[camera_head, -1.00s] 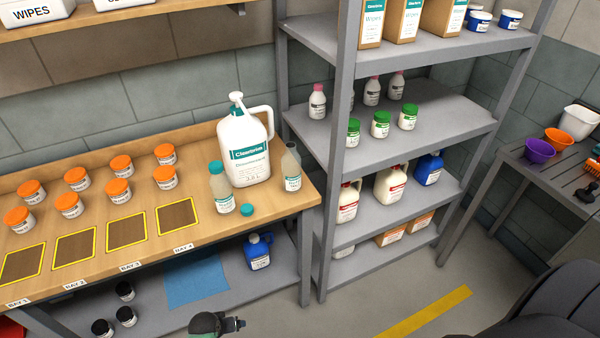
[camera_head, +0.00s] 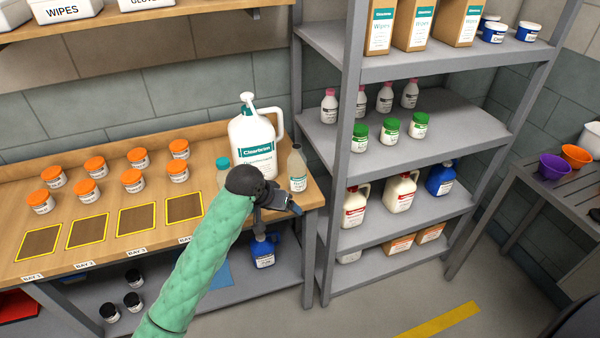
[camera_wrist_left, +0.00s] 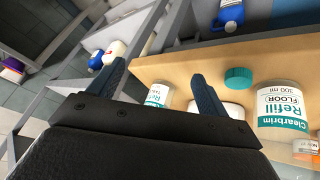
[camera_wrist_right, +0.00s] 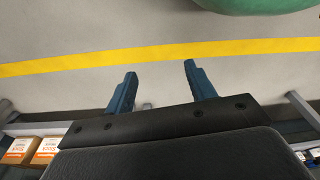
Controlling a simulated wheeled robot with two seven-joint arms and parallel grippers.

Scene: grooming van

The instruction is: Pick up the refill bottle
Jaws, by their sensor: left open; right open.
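My right gripper (camera_wrist_right: 160,72) is open and empty above the floor.
A large white Clearbrim jug (camera_head: 252,150) stands close behind the bottles. Several orange-lidded jars (camera_head: 133,180) stand on the bench's left. A grey shelf rack (camera_head: 340,130) rises just right of the bench. A blue jug (camera_head: 264,254) sits on the lower shelf.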

